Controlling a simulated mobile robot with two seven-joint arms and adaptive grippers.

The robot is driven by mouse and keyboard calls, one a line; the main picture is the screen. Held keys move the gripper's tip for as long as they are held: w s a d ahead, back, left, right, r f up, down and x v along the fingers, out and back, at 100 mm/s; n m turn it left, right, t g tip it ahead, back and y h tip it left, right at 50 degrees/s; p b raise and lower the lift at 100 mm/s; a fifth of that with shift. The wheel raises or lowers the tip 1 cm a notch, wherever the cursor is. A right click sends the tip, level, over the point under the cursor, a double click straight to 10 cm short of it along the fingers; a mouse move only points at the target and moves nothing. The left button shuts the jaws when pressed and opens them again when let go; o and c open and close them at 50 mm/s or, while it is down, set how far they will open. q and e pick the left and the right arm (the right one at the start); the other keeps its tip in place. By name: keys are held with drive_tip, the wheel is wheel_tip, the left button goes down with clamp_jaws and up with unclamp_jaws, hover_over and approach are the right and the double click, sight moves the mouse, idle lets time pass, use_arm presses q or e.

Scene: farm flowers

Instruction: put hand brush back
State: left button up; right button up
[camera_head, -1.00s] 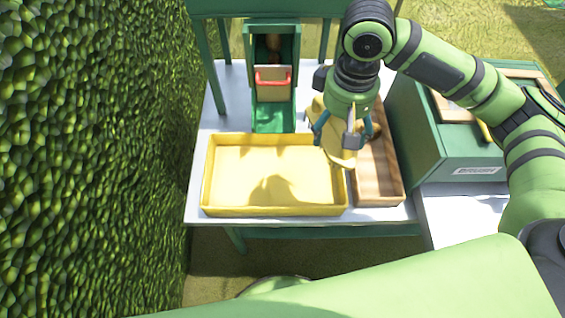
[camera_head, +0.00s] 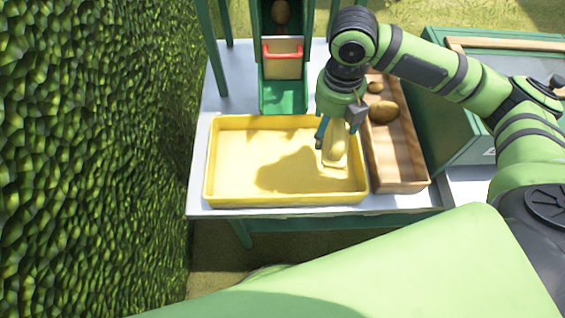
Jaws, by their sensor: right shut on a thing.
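My right gripper (camera_head: 334,134) points down over the right part of the yellow tray (camera_head: 285,200). It is shut on a pale yellow thing (camera_head: 335,152), which seems to be the hand brush. The gripper hides much of it, and its bristles cannot be made out. Its lower end is over or in the tray near the right wall; I cannot tell whether it touches the tray floor. My left gripper is not in view.
A wooden tray (camera_head: 405,183) right of the yellow tray holds several brown round things, one large (camera_head: 383,111). A green chute (camera_head: 284,95) with a red handle (camera_head: 282,50) stands behind. A green cabinet (camera_head: 440,113) is at right, a hedge (camera_head: 90,150) at left.

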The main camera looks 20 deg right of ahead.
drive_tip(key=n, duration=0.1)
drive_tip(key=f+n, duration=0.1)
drive_tip(key=n, duration=0.1)
drive_tip(key=f+n+b, duration=0.1)
drive_tip(key=n, duration=0.1)
drive_tip(key=shift+d, duration=0.3)
drive_tip(key=shift+f+n, duration=0.15)
drive_tip(key=shift+n, duration=0.35)
drive_tip(key=shift+a+f, duration=0.15)
drive_tip(key=shift+a, duration=0.05)
drive_tip(key=w+a+f, duration=0.1)
drive_tip(key=a+f, duration=0.1)
drive_tip(key=a, duration=0.1)
drive_tip(key=w+a+f+p, duration=0.1)
drive_tip(key=w+a+f, duration=0.1)
drive_tip(key=a, duration=0.1)
drive_tip(key=w+a+f, duration=0.1)
drive_tip(key=a+f, duration=0.1)
drive_tip(key=a, duration=0.2)
drive_tip(key=shift+w+a+f, duration=0.1)
drive_tip(key=shift+w+f, duration=0.2)
drive_tip(key=shift+f, duration=0.05)
wheel_tip(320, 180, down, 4)
drive_tip(key=shift+r+p, duration=0.1)
drive_tip(key=shift+p, duration=0.4)
drive_tip(key=shift+f, duration=0.25)
drive_tip(key=o, duration=1)
drive_tip(key=shift+o, duration=0.2)
